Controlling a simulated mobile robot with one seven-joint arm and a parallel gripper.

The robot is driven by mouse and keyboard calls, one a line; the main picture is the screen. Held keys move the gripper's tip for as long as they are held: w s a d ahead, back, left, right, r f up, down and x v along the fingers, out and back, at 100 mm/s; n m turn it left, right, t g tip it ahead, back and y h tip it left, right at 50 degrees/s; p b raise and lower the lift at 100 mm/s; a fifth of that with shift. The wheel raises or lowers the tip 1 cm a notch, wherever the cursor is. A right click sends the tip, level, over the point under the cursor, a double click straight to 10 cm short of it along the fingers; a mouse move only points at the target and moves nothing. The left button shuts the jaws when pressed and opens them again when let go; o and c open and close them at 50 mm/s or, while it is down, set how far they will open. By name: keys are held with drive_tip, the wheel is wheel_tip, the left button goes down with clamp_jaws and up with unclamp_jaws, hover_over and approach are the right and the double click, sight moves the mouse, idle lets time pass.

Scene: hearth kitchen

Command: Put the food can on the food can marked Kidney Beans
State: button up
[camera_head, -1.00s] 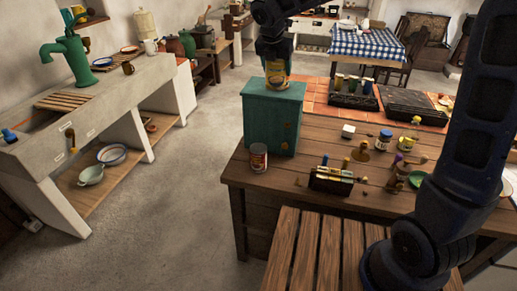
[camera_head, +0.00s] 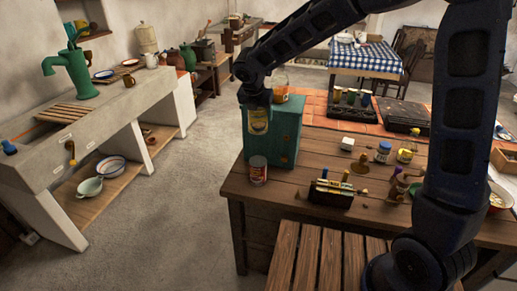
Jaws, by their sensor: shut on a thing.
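My gripper (camera_head: 257,105) points down and is shut on a food can (camera_head: 258,122) with a yellowish label. The held can is upright and hangs in front of the teal cabinet's left side. Below it, another food can (camera_head: 257,170) with a red and pale label stands upright on the wooden table near its left edge. Its label is too small to read. A visible gap separates the two cans, and the held one appears roughly above the standing one. The gripper's fingers are dark and hard to make out.
The teal cabinet (camera_head: 287,140) stands close behind both cans, with an orange jar (camera_head: 280,84) on top. Open floor lies left.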

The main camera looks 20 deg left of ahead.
sight(255, 128)
wheel_tip(255, 128, down, 14)
drive_tip(key=shift+f, duration=0.25)
idle(0.4)
drive_tip(key=shift+f, duration=0.1)
drive_tip(key=o, duration=1.4)
drive_tip(key=v, duration=1.2)
drive_tip(key=shift+d, duration=0.1)
